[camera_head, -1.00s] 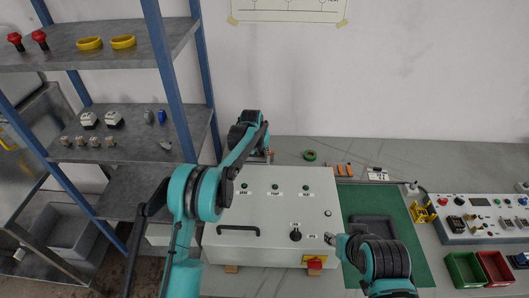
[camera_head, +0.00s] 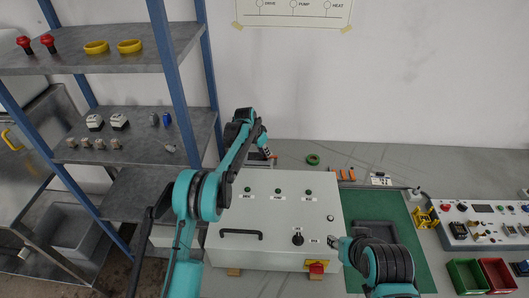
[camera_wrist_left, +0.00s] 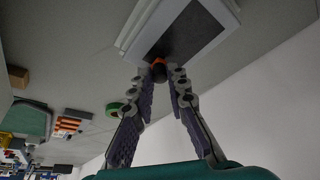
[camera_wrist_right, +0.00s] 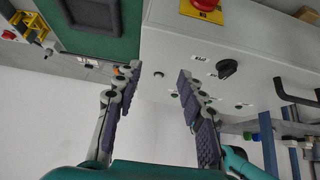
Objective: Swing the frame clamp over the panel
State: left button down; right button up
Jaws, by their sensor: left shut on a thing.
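My left gripper (camera_head: 270,155) reaches behind the far edge of the white control box (camera_head: 225,208). In the left wrist view, my left gripper (camera_wrist_left: 158,78) is shut on a small black and orange knob (camera_wrist_left: 158,66). The knob sits at the edge of a pale frame (camera_wrist_left: 135,35) around a dark grey panel (camera_wrist_left: 185,30); I take this frame for the frame clamp. In the head view the box and my gripper hide most of it. My right gripper (camera_wrist_right: 153,78) is open and empty, close to the box's front right side.
A green mat (camera_head: 357,205) with a dark tray (camera_head: 375,227) lies right of the box. A green tape roll (camera_head: 313,159) and orange pieces (camera_head: 343,174) lie behind. Red and green bins (camera_head: 465,275) and a switch console (camera_head: 485,230) stand right. A shelf (camera_head: 130,65) stands left.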

pick_arm(q)
jog(key=c, duration=1.5)
grip_release()
jog(key=v, duration=1.2)
